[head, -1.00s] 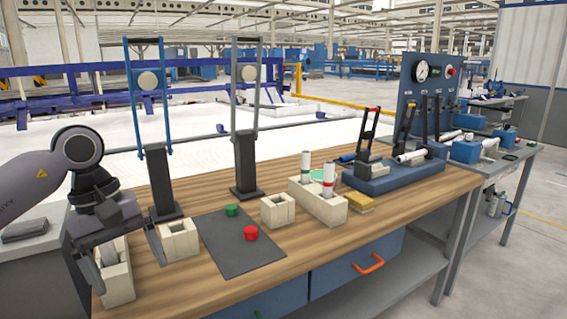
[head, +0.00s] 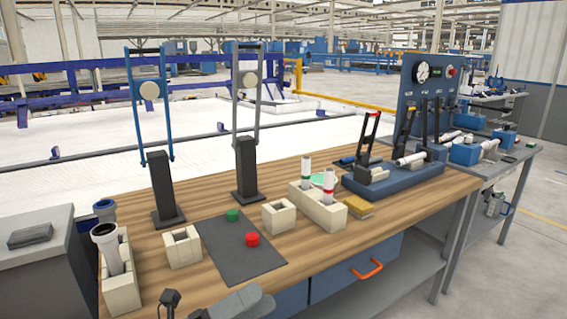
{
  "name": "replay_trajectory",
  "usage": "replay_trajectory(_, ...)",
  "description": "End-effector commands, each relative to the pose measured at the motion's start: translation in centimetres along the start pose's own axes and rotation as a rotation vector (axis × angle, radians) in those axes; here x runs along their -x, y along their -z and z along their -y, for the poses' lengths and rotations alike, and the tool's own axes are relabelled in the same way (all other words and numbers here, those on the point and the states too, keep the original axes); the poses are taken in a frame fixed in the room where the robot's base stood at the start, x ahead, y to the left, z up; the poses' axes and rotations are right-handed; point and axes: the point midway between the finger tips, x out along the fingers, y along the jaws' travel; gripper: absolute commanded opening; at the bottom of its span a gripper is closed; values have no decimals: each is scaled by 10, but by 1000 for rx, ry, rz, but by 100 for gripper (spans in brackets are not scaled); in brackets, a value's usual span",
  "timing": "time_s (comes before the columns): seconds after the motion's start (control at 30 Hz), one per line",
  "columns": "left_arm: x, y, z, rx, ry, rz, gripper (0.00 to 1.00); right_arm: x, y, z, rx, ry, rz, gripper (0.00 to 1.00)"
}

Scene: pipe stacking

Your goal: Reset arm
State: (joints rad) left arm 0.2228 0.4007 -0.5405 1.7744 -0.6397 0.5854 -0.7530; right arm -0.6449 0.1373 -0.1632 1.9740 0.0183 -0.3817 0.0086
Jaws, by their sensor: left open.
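My left gripper (head: 172,299) is low at the bottom edge of the head view, in front of the table's front edge. Only a small part of it shows and the rest is cut off. It is open, with nothing seen in it. A pale block holder (head: 121,292) at the table's left end holds a grey-white pipe (head: 110,250) with a wide dark-rimmed top, slightly tilted. A blue-rimmed pipe top (head: 104,208) shows just behind it. My gripper is apart from both. My right gripper is not in view.
On the wooden table (head: 190,284) are empty pale blocks (head: 183,248), a dark mat (head: 240,255) with a green button (head: 232,215) and red button (head: 252,239), and a block (head: 318,209) with two white pipes. Two tall stands (head: 163,190) rise behind.

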Motion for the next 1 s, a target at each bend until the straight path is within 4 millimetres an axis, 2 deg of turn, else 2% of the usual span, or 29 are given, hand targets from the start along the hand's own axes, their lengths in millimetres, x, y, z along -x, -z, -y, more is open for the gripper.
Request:
replay_trajectory(0.03, 10, -3, -7, 138, -33, 102, 91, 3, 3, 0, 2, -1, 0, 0)
replay_trajectory(0.17, 46, -10, -36, 481, -116, 365, 91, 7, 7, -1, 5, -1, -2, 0)
replay_trajectory(0.33, 112, 4, -78, 924, -214, 724, 91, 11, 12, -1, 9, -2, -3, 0)
replay_trajectory(0.5, 192, 48, -110, 1332, -292, 1101, 91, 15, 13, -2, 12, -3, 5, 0)
replay_trajectory(0.6, 233, 80, -119, 1521, -320, 1301, 91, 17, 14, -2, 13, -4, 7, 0)
replay_trajectory(0.7, 263, 107, -121, 1653, -336, 1454, 91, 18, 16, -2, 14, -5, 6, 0)
replay_trajectory(0.83, 284, 128, -121, 1741, -344, 1565, 91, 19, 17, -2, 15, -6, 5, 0)
replay_trajectory(1.0, 289, 133, -121, 1764, -345, 1594, 91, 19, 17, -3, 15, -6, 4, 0)
